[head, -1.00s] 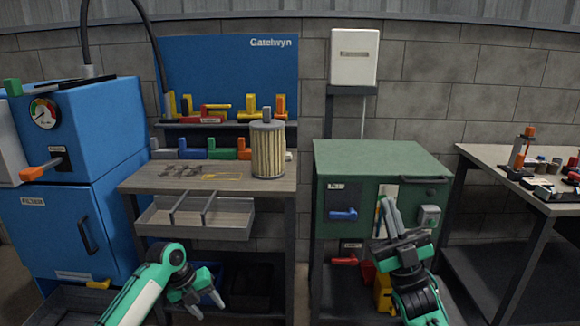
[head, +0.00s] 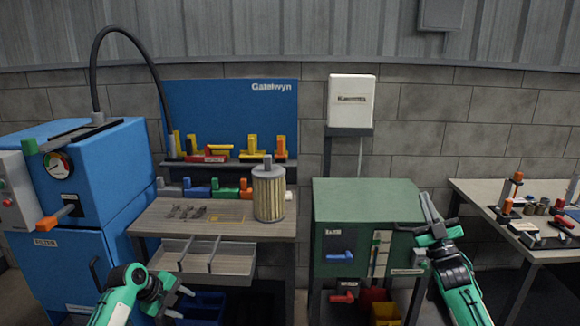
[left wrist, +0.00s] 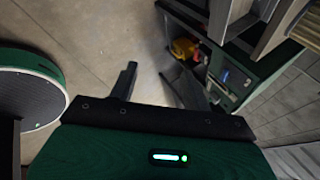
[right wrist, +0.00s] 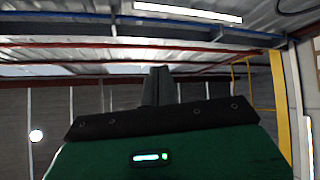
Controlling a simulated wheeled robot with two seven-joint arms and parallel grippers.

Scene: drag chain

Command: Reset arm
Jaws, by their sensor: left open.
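My left gripper (head: 184,303) is low in the head view, in front of the wooden bench, with its fingers apart and nothing between them. The left wrist view (left wrist: 157,88) also shows the two fingers spread over bare floor. My right gripper (head: 426,205) points upward in front of the right edge of the green cabinet (head: 365,200). Its fingers are together and hold nothing. In the right wrist view the closed fingers (right wrist: 160,86) point toward the roof and far wall.
A pleated filter cylinder (head: 269,195) stands on the wooden bench (head: 225,226), above open grey trays (head: 235,262). A blue machine (head: 110,165) is at left. A second table (head: 475,190) with small parts is at right. A grey wall is behind.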

